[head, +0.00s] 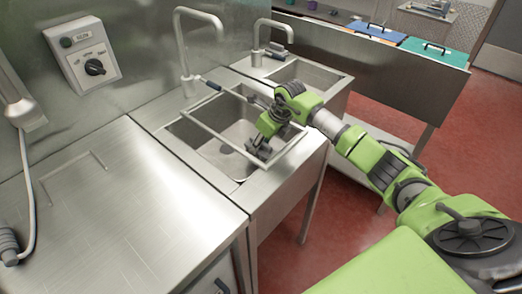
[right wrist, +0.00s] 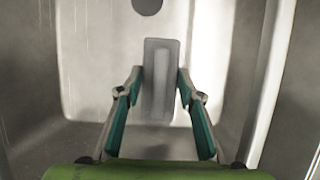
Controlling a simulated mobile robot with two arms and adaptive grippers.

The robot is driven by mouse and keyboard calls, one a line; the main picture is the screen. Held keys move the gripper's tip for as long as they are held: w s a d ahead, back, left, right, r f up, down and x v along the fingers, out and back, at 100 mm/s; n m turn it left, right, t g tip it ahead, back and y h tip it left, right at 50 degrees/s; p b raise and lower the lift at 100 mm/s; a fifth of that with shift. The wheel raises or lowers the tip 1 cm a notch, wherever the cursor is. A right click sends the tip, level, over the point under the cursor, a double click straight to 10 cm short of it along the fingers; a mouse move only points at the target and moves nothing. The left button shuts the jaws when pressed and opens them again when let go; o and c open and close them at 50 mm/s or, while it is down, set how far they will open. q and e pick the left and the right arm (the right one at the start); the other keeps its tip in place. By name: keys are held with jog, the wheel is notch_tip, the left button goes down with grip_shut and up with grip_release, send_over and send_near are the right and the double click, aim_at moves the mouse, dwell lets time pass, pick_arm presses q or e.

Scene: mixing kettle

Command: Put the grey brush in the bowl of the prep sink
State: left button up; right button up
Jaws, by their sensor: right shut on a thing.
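The grey brush (right wrist: 161,78) is a long block with a paler raised strip, held between the two fingers of my right gripper (right wrist: 162,92) in the right wrist view. In the head view my right gripper (head: 259,150) points down over the right part of the near sink bowl (head: 205,152); the brush is hard to tell from the dark fingers there. The bowl's pale floor and dark drain (right wrist: 147,5) show beyond the brush. Whether the brush touches the floor, I cannot tell. My left gripper is not in view.
A thin metal bar frame (head: 212,135) crosses the near bowl. A tall tap (head: 184,65) stands behind it. A second, smaller sink (head: 305,73) with its own tap (head: 257,40) lies beyond. A bare steel counter (head: 110,205) is at the left.

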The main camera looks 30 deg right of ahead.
aim_at(261, 151)
notch_tip(261, 151, down, 3)
jog(key=shift+f, duration=0.3)
jog(key=shift+f, duration=0.15)
jog(key=o, duration=1.1)
jog(key=shift+c, duration=0.2)
